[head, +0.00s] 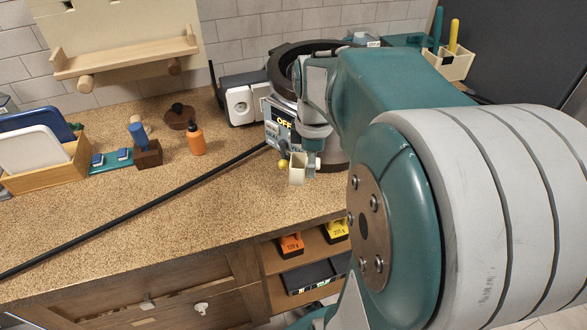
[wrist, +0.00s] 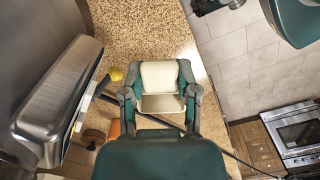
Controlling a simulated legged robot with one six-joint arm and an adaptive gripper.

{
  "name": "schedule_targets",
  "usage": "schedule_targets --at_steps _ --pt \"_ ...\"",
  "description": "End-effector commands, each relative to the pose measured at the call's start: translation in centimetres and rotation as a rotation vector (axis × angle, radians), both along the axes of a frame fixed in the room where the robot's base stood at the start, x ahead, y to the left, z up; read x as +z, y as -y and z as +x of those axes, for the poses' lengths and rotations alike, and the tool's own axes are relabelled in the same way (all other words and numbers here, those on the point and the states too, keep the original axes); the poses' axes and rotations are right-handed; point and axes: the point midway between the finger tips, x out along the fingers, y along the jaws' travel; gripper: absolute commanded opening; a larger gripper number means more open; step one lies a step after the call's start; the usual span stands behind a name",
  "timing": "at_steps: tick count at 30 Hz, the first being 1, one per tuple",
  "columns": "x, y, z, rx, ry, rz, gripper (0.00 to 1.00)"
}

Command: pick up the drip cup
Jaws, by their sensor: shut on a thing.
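The drip cup (wrist: 160,76), a small cream, box-like cup, sits between the two fingers of my gripper (wrist: 160,97) in the wrist view. The fingers close on it from both sides. In the head view the cup (head: 297,174) shows as a small pale piece under my gripper (head: 312,150), in front of a grey machine with an "OFF" display (head: 284,121). My arm hides much of that machine. I cannot tell from these views how far the cup is above the speckled counter (head: 235,195).
A black rod (head: 140,207) slants across the counter towards the machine. An orange bottle (head: 196,139), a brown block with a blue handle (head: 147,152) and a wooden tray rack (head: 50,176) stand left. A yellow ball (wrist: 116,74) lies close to my gripper.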

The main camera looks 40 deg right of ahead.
Motion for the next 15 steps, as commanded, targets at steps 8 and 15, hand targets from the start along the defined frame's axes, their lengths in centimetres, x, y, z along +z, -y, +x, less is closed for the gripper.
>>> schedule_targets --at_steps 8,15 --pt "1.8 2.9 -2.9 -0.004 0.002 -0.001 0.08" --pt "2.8 4.3 -4.5 -0.002 0.000 0.000 0.08"
